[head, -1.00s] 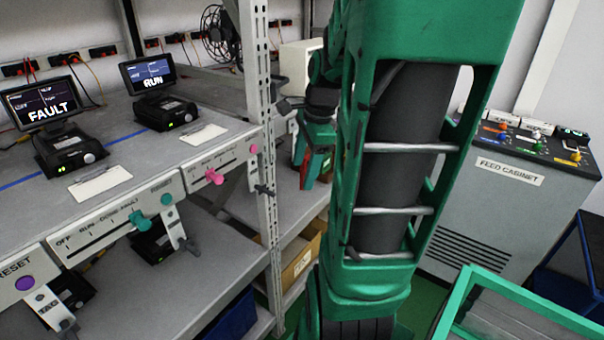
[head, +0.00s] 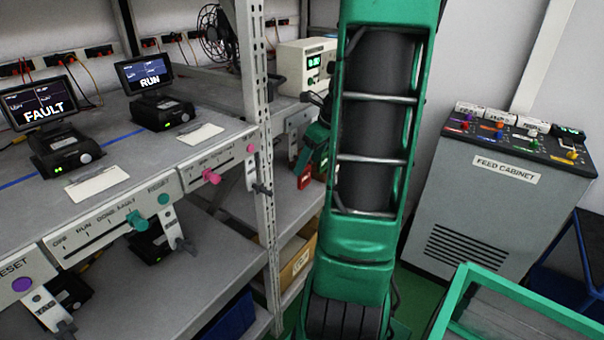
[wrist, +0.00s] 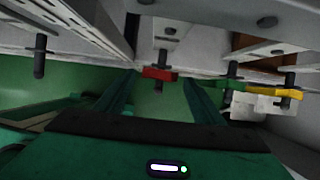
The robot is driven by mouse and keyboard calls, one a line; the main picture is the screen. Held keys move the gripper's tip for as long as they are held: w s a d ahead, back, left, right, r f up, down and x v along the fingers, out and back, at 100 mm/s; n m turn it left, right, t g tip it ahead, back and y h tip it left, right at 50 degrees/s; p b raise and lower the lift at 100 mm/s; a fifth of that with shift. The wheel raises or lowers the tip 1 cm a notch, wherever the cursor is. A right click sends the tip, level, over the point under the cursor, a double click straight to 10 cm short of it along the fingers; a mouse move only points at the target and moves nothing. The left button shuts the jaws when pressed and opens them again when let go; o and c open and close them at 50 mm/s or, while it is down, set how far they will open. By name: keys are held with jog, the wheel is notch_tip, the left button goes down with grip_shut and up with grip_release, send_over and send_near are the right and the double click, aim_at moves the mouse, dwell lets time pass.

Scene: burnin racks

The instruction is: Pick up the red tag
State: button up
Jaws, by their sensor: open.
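The red tag (wrist: 160,74) is near the middle of the wrist view, on a dark peg under a pale bracket. My gripper (wrist: 158,84) is open, with one green finger to the left of the tag and one to its right. The tag shows in the gap between the fingertips, with space on both sides; I cannot tell how deep it is between them. In the head view my gripper (head: 318,148) is partly hidden behind my arm, beside the rack post. A small red patch shows just below it; I cannot tell whether that is the tag.
Another peg (wrist: 39,56) is at the left. The rack post (head: 262,150) stands left of my arm. A feed cabinet (head: 490,200) is at the right.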

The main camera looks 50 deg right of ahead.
aim_at(306, 168)
jog(key=shift+x, duration=2.8)
jog(key=shift+s, duration=0.2)
jog(key=c, duration=1.1)
